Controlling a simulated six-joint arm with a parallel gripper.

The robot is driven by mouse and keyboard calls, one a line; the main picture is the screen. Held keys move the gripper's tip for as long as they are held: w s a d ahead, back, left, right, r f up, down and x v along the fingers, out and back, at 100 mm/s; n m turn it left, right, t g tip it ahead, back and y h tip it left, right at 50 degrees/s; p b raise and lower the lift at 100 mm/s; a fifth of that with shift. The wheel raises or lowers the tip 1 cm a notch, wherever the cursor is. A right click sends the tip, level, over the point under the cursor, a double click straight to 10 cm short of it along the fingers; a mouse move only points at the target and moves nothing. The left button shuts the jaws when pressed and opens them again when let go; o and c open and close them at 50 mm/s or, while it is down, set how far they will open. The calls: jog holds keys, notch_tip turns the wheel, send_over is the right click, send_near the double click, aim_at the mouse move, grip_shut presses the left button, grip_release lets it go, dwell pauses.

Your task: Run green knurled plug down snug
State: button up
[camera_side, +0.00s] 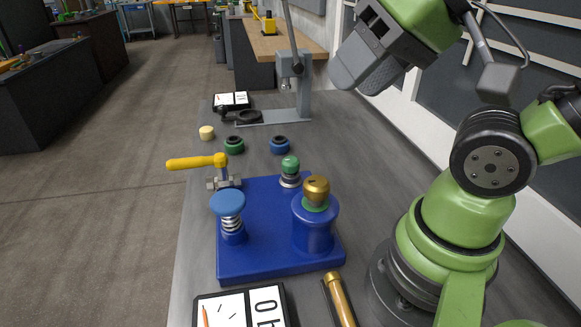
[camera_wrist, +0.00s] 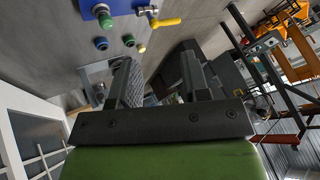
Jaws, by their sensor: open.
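The green knurled plug (camera_side: 290,164) stands upright on a silver and dark collar at the back right of the blue fixture plate (camera_side: 262,258). A gap of threads or collar shows under its green head; I cannot tell how deep it sits. The plug also shows at the top left of the wrist view (camera_wrist: 107,21), beside the plate's edge (camera_wrist: 118,6). My gripper (camera_side: 362,76) is high above the bench, up and right of the plug, well apart from it. In the wrist view its two fingers (camera_wrist: 157,82) are spread, with nothing between them.
The plate also carries a yellow-handled valve (camera_side: 197,162), a blue-capped spring plunger (camera_side: 228,204) and a brass knob (camera_side: 316,190) on a blue cylinder. Loose green (camera_side: 233,145) and blue (camera_side: 279,145) rings lie behind it. A grey stand (camera_side: 303,95) rises farther back.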

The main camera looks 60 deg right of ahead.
jog(key=shift+o, duration=0.4)
jog(key=o, duration=0.4)
jog(key=shift+w, duration=0.1)
jog(key=shift+c, duration=0.2)
jog(key=shift+o, duration=0.4)
jog(key=shift+w+d, duration=0.15)
jog(key=shift+w, duration=0.2)
jog(key=n+g+h, duration=0.2)
jog(key=n+g, duration=0.5)
jog(key=n, duration=0.6)
send_over(290, 159)
notch_tip(290, 159, down, 15)
jog(key=shift+s+f, duration=0.1)
jog(key=shift+f, duration=0.1)
notch_tip(290, 159, down, 10)
